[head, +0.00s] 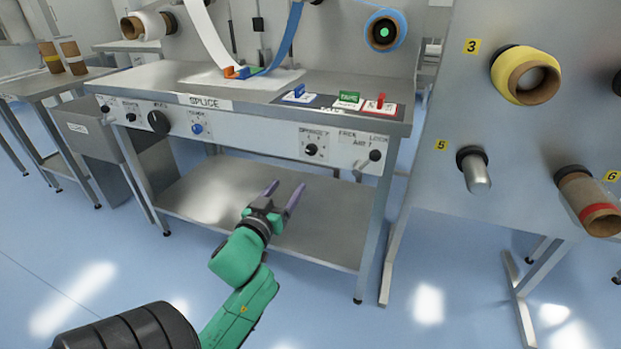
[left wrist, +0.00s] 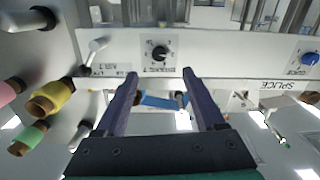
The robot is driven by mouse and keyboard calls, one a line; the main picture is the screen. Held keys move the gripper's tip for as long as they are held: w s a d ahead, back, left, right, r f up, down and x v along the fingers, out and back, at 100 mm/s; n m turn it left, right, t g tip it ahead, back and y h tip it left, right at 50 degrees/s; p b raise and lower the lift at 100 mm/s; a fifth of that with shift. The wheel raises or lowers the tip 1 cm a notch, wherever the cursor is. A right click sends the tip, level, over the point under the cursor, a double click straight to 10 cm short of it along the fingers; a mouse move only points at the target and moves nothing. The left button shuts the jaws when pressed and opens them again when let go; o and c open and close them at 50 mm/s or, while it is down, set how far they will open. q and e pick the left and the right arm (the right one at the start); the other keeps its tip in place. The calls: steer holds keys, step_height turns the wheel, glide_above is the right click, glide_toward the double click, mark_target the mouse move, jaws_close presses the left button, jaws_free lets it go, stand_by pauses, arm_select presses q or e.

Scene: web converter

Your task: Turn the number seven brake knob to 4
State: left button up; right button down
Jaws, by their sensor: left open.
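A small black knob (head: 311,149) with a printed scale sits on the right part of the white front panel (head: 255,135), under a label that seems to end in 7. In the left wrist view the same knob (left wrist: 160,53) appears upside down, just beyond and between the fingertips. I cannot read its setting. My left gripper (head: 284,189) is open and empty, in front of and below the panel, apart from the knob. Its two purple fingers also show in the left wrist view (left wrist: 159,78). My right gripper is in neither view.
A lever (head: 375,155) sits right of the knob; a blue knob (head: 197,128) and a large black knob (head: 158,122) sit left. A lower shelf (head: 215,190) lies beneath. A roll stand (head: 440,165) with protruding spindles stands right. Floor (head: 320,300) in front is clear.

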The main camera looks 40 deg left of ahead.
mark_target(310, 152)
arm_select(q)
steer(key=x, duration=0.4)
steer(key=r+x, duration=0.1)
steer(key=x, duration=0.9)
steer(key=shift+w+r, duration=0.2)
steer(key=shift+r, duration=0.05)
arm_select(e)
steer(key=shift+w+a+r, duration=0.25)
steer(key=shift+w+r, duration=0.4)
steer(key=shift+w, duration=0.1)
arm_select(q)
jaws_close()
